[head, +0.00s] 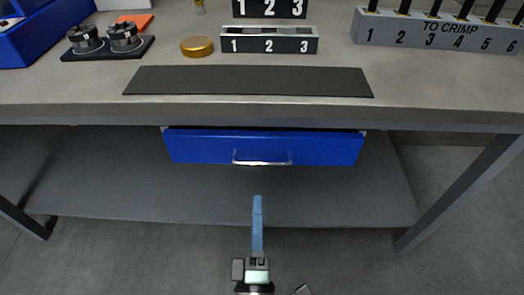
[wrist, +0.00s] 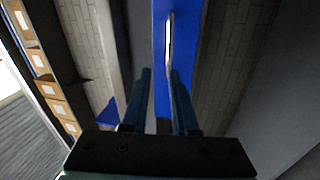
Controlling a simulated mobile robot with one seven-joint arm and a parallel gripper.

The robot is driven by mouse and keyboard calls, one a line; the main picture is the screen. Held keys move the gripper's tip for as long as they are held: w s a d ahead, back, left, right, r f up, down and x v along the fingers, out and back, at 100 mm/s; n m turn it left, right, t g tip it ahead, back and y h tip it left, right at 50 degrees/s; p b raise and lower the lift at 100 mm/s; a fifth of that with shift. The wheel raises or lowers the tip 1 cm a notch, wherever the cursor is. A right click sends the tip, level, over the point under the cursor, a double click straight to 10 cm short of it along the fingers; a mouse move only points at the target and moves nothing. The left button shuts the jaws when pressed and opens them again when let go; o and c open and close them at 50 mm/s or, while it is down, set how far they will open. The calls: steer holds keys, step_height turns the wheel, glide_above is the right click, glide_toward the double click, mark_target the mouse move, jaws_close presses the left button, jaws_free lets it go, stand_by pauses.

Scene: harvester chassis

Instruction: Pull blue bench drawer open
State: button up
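The blue bench drawer (head: 205,147) hangs under the front edge of the workbench. Its front sits close under the bench top, so it looks shut or nearly so. The handle (wrist: 169,40) shows beyond the fingertips, nearer the right finger's line, against the blue drawer front (wrist: 187,60).
The workbench top (head: 80,95) carries a black mat (head: 250,81), a numbered block (head: 269,41), a gold disc (head: 197,46) and a "TO CRIMP" rack (head: 440,32). A grey lower shelf (head: 120,180) lies under the drawer. A bench leg (head: 455,200) stands at right.

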mark_target(262, 162)
steer(key=shift+n, duration=0.4)
steer(key=b+x, duration=0.1)
steer(key=x, duration=0.2)
steer(key=f+b+x, duration=0.1)
steer(key=x, duration=0.3)
steer(key=b+x, duration=0.1)
steer(key=x, duration=0.3)
steer(key=shift+w+d+f, duration=0.3)
steer(key=shift+d+f, duration=0.05)
steer(key=shift+d, duration=0.05)
jaws_close()
stand_by(0.7)
